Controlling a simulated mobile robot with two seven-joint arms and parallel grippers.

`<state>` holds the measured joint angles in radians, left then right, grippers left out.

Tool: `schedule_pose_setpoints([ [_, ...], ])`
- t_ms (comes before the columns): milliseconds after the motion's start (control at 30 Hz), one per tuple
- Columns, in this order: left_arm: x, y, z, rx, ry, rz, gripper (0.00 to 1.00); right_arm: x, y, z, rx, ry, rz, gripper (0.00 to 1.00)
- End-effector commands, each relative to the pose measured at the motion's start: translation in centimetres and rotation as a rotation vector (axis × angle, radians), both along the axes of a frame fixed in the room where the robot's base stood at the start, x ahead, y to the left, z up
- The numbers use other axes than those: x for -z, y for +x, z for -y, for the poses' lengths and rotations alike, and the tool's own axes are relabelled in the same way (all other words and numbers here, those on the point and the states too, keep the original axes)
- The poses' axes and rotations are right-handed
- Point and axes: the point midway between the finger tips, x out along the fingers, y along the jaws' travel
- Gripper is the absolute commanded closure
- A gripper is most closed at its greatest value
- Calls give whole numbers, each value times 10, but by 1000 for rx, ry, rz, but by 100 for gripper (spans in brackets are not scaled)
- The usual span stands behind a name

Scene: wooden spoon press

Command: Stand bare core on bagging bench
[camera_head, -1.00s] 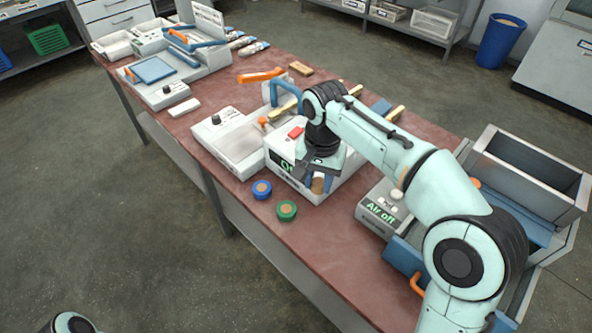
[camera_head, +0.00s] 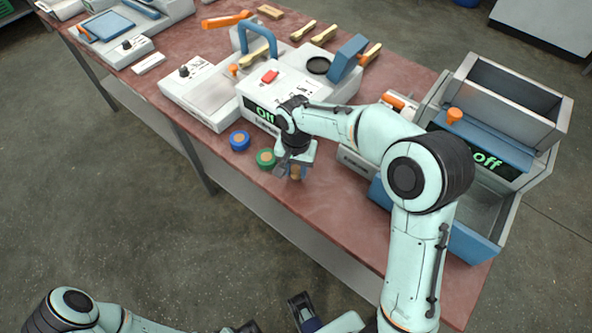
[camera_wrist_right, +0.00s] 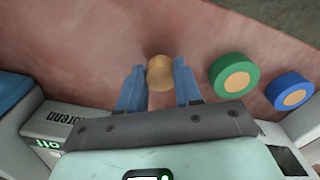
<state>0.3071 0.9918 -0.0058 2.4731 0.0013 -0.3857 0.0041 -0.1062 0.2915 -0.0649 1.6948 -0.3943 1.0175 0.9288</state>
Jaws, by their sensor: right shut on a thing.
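My right gripper (camera_head: 294,171) is shut on the bare core (camera_head: 297,173), a small tan cylinder, near the front edge of the red bench top (camera_head: 330,205). In the right wrist view the core (camera_wrist_right: 160,72) sits between the two blue fingertips, and I see its round end. I cannot tell whether its lower end touches the bench. A green roll (camera_head: 266,158) and a blue roll (camera_head: 240,140), both with tan centres, lie just left of the gripper. My left gripper (camera_head: 303,310) shows only partly at the bottom edge; its jaw state is unclear.
A white machine reading "Off" (camera_head: 265,112) stands behind the rolls. A grey metal hopper unit (camera_head: 510,110) stands at the right. Wooden spoons (camera_head: 324,35) lie at the back. The front strip of bench right of the gripper is clear.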

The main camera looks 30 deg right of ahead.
Motion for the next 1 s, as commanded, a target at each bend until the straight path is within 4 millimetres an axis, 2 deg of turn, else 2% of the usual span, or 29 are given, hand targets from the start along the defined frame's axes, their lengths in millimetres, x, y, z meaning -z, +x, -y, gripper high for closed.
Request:
schedule_pose_setpoints([
  [100,2,0,0,0,0,-1,57,12,0,0,1,0,0,95],
  [500,4,0,0,0,0,1,57,17,0,0,1,-1,1,95],
  [533,4,0,0,0,0,1,57,17,0,0,1,-1,1,59],
  [600,3,0,0,0,0,1,57,16,0,0,1,-1,1,40],
  [867,3,0,0,0,0,1,57,16,0,0,1,0,1,40],
  [1000,0,0,0,0,0,0,57,7,1,0,1,0,4,40],
])
